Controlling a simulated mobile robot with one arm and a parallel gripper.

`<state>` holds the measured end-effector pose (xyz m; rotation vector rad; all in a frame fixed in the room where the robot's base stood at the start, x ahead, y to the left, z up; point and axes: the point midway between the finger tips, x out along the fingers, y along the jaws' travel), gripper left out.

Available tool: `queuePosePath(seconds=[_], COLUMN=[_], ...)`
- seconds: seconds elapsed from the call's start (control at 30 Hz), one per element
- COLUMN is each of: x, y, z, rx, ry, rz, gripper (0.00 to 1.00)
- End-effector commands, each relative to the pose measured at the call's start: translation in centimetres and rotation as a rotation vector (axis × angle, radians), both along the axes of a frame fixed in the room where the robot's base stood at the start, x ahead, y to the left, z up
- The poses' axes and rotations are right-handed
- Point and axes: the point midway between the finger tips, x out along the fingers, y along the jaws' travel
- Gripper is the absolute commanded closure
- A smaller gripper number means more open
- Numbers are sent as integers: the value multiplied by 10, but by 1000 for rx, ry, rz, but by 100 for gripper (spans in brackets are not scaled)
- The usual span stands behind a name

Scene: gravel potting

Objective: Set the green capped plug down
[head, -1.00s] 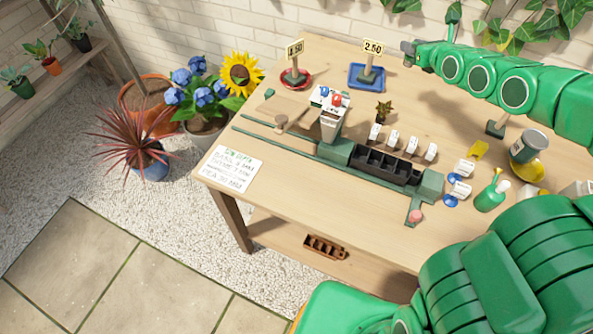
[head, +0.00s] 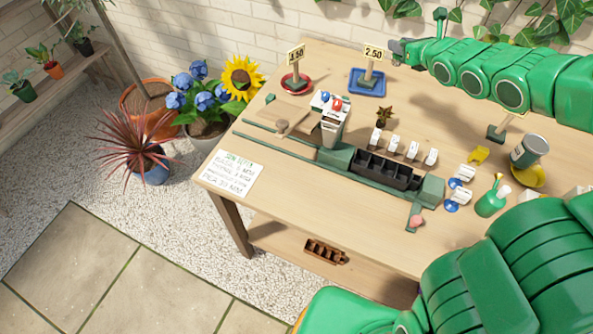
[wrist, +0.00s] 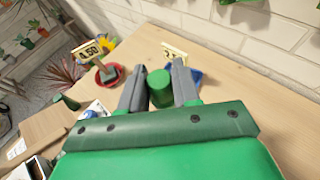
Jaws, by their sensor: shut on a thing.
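My gripper (wrist: 157,72) is shut on the green capped plug (wrist: 160,90), whose round green top shows between the two grey fingers in the wrist view. In the head view my gripper (head: 396,50) is over the back part of the wooden table (head: 290,215), right of the blue tray. The plug cannot be made out clearly there. The plug appears held above the table, but its height is hard to tell.
A blue tray (head: 356,86) with a 2.50 sign and a red saucer (head: 284,85) with another price sign stand at the back. A black compartment tray (head: 375,172) sits mid-table. A watering can (head: 490,204) and tin (head: 530,150) are at right. Table behind the small plant (head: 383,113) is clear.

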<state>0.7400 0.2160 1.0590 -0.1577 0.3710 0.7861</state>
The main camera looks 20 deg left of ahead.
Motion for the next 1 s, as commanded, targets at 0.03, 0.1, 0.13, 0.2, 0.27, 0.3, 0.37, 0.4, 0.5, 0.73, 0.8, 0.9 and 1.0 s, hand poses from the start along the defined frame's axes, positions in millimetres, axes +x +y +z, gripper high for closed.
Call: queuePosePath(seconds=[0.03, 0.1, 0.13, 0.2, 0.27, 0.3, 0.37, 0.4, 0.5, 0.73, 0.8, 0.9, 1.0], x=[-2, -5, -6, -8, -11, -13, -15, -17, -22, -34, -39, -44, -48], y=[4, 9, 11, 15, 19, 22, 27, 30, 37, 53, 59, 66, 70], z=[2, 4, 5, 7, 9, 10, 12, 13, 16, 23, 25, 27, 28], rx=[0, 0, 0, 0, 0, 0, 0, 0, 0, -2, -2, -1, 1], ry=[-1, -1, -1, -1, -1, -1, -1, -2, -2, -1, -1, -1, 1], rz=[9, 20, 24, 34, 43, 51, 61, 68, 85, 129, 144, 161, 174], gripper=[98, 98, 98, 98, 98, 98, 98, 98, 98, 98, 98, 98, 98])
